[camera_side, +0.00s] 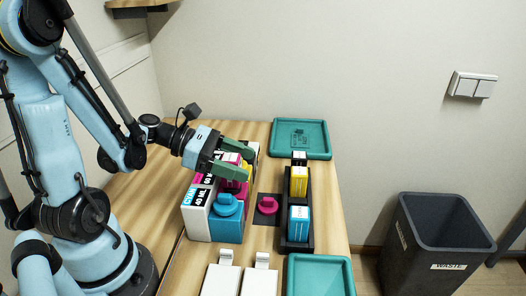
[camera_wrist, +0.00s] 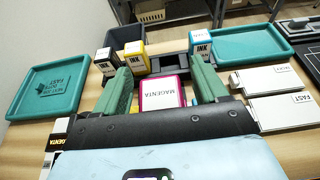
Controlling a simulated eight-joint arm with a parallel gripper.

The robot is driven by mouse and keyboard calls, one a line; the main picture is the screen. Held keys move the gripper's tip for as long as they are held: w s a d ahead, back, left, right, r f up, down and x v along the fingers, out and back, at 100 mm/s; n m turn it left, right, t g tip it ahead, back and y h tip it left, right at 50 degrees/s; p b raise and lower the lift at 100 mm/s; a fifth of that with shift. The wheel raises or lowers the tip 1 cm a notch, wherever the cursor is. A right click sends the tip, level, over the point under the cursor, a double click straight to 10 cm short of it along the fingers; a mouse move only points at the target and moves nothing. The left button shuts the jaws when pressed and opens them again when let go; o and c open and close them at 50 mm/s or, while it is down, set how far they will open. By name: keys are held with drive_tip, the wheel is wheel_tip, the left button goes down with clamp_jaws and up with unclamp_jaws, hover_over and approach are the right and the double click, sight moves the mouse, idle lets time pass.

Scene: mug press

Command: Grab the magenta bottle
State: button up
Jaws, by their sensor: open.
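The magenta bottle (camera_wrist: 163,97), with a white "MAGENTA" label and pink edges, sits between my gripper's green fingers in the wrist view. In the side view the magenta bottle (camera_side: 231,157) shows among the boxes, partly hidden by the fingers. My gripper (camera_side: 249,162) is open, one finger on each side of the bottle. In the wrist view the gripper (camera_wrist: 161,64) shows gaps beside the bottle; I cannot tell whether either finger touches it.
A dark rack (camera_side: 283,228) holds yellow (camera_side: 299,181), cyan (camera_side: 299,223) and black (camera_side: 299,158) bottles. Teal trays (camera_side: 326,140) and white boxes (camera_side: 259,281) lie around. A waste bin (camera_side: 438,240) stands right.

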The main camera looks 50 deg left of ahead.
drive_tip(key=c, duration=1.3)
drive_tip(key=shift+o, duration=0.2)
drive_tip(key=shift+r, duration=0.15)
